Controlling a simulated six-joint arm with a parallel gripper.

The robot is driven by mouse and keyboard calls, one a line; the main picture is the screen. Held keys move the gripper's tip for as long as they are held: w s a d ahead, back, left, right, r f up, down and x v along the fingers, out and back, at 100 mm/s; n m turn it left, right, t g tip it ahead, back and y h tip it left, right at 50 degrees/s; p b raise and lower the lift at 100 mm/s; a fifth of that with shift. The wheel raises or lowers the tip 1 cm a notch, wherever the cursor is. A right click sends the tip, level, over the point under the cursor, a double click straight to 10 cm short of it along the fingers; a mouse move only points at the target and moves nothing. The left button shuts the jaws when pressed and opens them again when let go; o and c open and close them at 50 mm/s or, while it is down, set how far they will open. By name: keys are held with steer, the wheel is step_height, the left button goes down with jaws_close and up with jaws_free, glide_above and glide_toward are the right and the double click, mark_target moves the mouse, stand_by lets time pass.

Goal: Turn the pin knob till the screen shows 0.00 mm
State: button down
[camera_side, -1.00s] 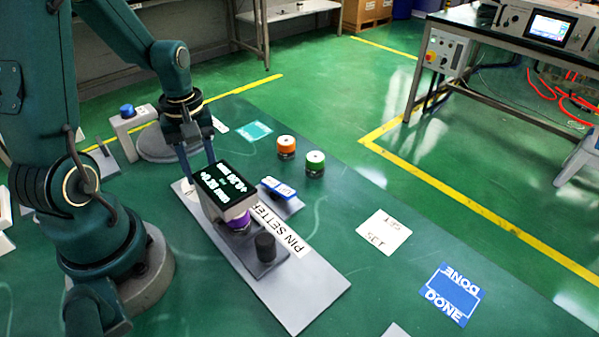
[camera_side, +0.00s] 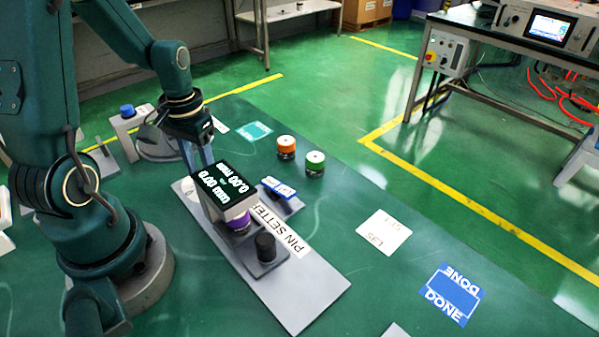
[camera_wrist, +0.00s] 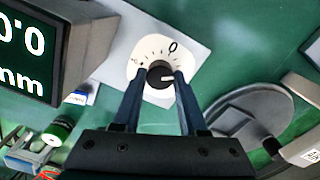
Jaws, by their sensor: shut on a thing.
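The pin setter's screen (camera_side: 226,184) stands on the grey plate (camera_side: 290,295) and shows 0.00 mm, upside down in the side view. Part of the same screen (camera_wrist: 28,50) shows in the wrist view, reading "0.0" and "mm". In the wrist view the dark pin knob (camera_wrist: 160,75) sits on a white dial with tick marks and a 0. My gripper (camera_wrist: 158,78) is shut on the knob, a finger on each side. In the side view the fingers are behind the screen, and the knob is hidden there. A purple part (camera_side: 239,221) sits under the screen, beside a black cylinder (camera_side: 265,246).
An orange-topped cylinder (camera_side: 286,147) and a green-topped one (camera_side: 315,163) stand behind the setter. Blue-and-white blocks (camera_side: 278,187) lie nearer it. A SET card (camera_side: 384,232) and a blue DONE card (camera_side: 452,294) lie to the right on open green surface.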

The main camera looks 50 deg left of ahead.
steer(key=shift+m, duration=0.4)
steer(key=shift+c, duration=2.2)
jaws_free()
steer(key=shift+r, duration=2.6)
